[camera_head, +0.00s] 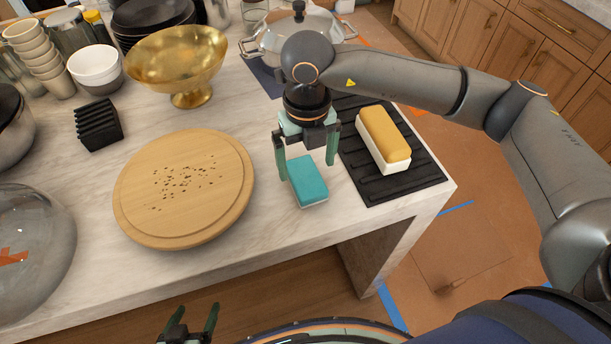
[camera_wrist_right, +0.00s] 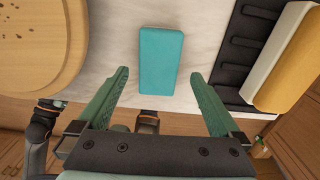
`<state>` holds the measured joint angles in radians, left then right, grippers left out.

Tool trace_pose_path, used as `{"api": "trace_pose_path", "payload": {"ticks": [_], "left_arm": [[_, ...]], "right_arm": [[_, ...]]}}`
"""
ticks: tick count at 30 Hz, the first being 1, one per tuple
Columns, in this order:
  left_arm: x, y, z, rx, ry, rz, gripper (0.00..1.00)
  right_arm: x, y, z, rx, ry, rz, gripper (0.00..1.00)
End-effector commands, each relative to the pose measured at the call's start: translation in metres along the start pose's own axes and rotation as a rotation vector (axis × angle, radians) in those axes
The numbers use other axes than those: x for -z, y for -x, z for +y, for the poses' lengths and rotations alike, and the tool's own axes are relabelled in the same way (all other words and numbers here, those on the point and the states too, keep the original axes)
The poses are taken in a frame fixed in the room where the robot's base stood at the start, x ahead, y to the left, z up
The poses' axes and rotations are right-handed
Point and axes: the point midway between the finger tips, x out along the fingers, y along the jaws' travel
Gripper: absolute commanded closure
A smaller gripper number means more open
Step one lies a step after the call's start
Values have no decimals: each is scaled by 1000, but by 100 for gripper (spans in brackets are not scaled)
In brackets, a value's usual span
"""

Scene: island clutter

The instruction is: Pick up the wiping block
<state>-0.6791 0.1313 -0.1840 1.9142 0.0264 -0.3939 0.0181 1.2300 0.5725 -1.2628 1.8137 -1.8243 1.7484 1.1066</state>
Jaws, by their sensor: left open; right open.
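The wiping block (camera_head: 307,183) is a teal block with a pale underside, lying on the marble counter between the round wooden board and the black ribbed mat. My right gripper (camera_head: 306,170) is open and empty above it, its two green fingers spread to either side in the head view. In the right wrist view the teal block (camera_wrist_right: 161,60) lies beyond and between the open fingertips (camera_wrist_right: 158,76), with clear gaps on both sides. My left gripper (camera_head: 201,316) is open and empty, low in the head view, off the counter's front edge.
The wooden board (camera_head: 220,215) with dark crumbs lies left of the block. The black mat (camera_head: 413,182) holds a yellow-topped white butter dish (camera_head: 384,139) close on the right. A gold bowl (camera_head: 177,62), black stand (camera_head: 98,125) and metal pot (camera_head: 320,31) stand behind.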

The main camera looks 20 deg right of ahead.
Motion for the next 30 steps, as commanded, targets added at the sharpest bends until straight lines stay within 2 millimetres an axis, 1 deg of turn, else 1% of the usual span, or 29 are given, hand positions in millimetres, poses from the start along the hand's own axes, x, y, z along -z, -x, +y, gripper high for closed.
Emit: {"api": "trace_pose_path", "payload": {"ticks": [3,7,11,17,30], "left_arm": [[7,6,0,0,0,1,14],[9,7,0,0,0,1,14],[9,8,0,0,0,2,14],[8,7,0,0,0,1,14],[8,7,0,0,-1,1,14]], "right_arm": [[0,-17,2,2,0,6,0],[0,-36,2,0,0,4,0],[0,-42,2,1,0,2,0],[0,-43,2,1,0,2,1],[0,-42,2,0,1,2,51]]}}
